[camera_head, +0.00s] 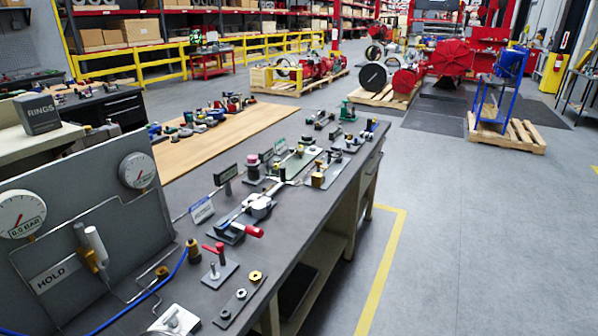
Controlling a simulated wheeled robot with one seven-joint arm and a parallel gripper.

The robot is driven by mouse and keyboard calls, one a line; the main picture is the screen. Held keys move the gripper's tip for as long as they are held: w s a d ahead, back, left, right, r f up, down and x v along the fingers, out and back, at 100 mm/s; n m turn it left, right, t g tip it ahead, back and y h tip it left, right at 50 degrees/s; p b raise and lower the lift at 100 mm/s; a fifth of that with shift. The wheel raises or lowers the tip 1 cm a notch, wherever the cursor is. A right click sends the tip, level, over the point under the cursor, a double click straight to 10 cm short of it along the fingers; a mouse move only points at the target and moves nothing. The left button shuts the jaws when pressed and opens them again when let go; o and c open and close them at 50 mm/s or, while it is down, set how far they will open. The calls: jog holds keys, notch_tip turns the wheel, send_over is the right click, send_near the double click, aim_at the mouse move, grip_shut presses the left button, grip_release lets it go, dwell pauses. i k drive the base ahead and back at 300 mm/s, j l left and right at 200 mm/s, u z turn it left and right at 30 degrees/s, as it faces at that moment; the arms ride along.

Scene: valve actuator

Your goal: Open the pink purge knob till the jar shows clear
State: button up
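A small pink knob (252,161) stands on a dark fitting at the far middle of the grey workbench, just left of a green plate. It is too small to tell how far it is turned. I cannot make out a jar or its contents for certain. My gripper is not in this view.
A grey panel (150,222) with two dial gauges (136,171) and a HOLD label (48,278) stands at the near left. A red-handled valve (247,230) and several small fittings crowd the workbench (300,235). A blue hose (165,280) runs at the front.

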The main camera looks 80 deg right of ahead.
aim_at(252, 159)
jog(key=k+l+z, duration=0.1)
jog(key=z, duration=0.4)
jog(key=l+z, duration=0.2)
jog(key=z, duration=0.3)
jog(key=l+z, duration=0.2)
jog(key=z, duration=0.3)
jog(key=l+z, duration=0.2)
jog(key=z, duration=0.3)
jog(key=k, duration=0.05)
